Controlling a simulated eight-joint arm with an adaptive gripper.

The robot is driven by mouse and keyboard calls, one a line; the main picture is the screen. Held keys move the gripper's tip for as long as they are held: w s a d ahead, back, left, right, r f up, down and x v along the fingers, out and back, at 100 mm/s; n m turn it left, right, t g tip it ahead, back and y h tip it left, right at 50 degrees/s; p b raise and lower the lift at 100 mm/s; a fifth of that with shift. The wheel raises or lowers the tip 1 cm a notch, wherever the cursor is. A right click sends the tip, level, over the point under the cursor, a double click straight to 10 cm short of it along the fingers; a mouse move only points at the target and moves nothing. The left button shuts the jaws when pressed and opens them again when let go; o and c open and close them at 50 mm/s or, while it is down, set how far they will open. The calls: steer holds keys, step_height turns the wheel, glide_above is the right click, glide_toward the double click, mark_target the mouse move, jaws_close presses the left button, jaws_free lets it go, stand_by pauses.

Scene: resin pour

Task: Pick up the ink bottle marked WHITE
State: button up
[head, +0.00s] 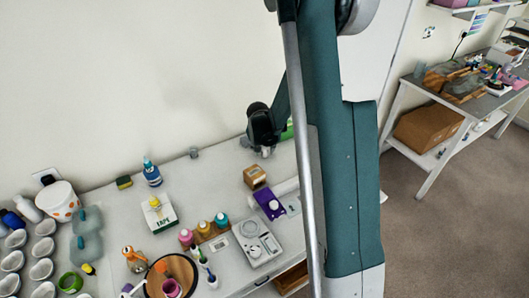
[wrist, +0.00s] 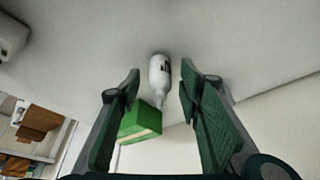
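A white bottle (wrist: 160,72) with a dark label and a narrow tip shows in the wrist view, beyond and between the fingers of my gripper (wrist: 160,82). The label is too small to read. My gripper is open, with its green-padded fingers well apart and nothing held between them. In the head view, my gripper (head: 264,143) hangs low over the far side of the table, near the wall. The white bottle cannot be made out there; my arm and gripper cover that area.
A green block (wrist: 140,121) stands close beside the bottle in the wrist view. In the head view, a brown box (head: 254,177), a purple item (head: 269,203) and a scale (head: 257,241) are in front of my gripper. Several colored bottles (head: 204,229) stand further left.

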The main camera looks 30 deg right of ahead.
stand_by(0.6)
steer(key=c, duration=0.9)
steer(key=shift+r, duration=0.1)
steer(key=shift+r, duration=4.9)
